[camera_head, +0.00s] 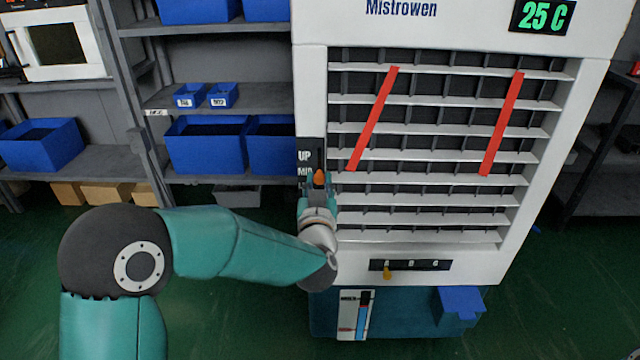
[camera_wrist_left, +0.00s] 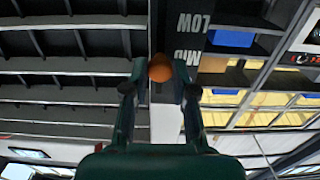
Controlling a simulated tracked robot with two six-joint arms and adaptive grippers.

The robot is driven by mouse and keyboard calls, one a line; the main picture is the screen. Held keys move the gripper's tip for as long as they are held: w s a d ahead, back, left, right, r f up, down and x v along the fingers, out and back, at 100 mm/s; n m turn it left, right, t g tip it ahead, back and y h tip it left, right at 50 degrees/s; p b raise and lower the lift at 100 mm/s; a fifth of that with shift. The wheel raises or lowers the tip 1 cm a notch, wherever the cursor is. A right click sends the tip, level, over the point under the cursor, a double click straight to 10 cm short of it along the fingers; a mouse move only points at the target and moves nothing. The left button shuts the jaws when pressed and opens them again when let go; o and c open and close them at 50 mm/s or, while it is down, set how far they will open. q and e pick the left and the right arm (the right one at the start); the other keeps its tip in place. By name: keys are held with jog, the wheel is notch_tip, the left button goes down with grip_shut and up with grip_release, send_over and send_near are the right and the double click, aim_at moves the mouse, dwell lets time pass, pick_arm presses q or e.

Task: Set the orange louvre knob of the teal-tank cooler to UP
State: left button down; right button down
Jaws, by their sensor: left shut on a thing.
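The white Mistrowen cooler (camera_head: 555,190) stands at the right of the head view, with a teal tank (camera_head: 410,318) at its base. Its orange louvre knob (camera_head: 319,176) sits on a dark strip at the left edge of the front, marked UP and MID there. The knob is near MID, but its exact setting is unclear. My left gripper (camera_head: 319,186) is shut on it. In the left wrist view, the fingers (camera_wrist_left: 160,76) are on either side of the orange knob (camera_wrist_left: 161,68), and LOW and MID show upside down. My right gripper is out of view.
Two slanted red streamers (camera_head: 372,120) cross the louvre grille. A yellow lever (camera_head: 387,273) sits on a lettered panel below it, and a blue block (camera_head: 460,303) projects from the tank. Shelves with blue bins (camera_head: 205,145) stand behind my arm. The green floor is open at the left.

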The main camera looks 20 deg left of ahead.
pick_arm(q)
notch_tip(320, 180, up, 5)
jog(key=p, duration=0.2)
jog(key=shift+f+p, duration=0.15)
jog(key=shift+p, duration=0.25)
jog(key=c, duration=0.9)
grip_release()
jog(key=shift+c, duration=0.2)
jog(key=shift+f, duration=0.1)
jog(key=shift+s, duration=0.1)
jog(key=v, duration=1.1)
jog(key=shift+s, duration=0.35)
jog(key=shift+d, duration=0.15)
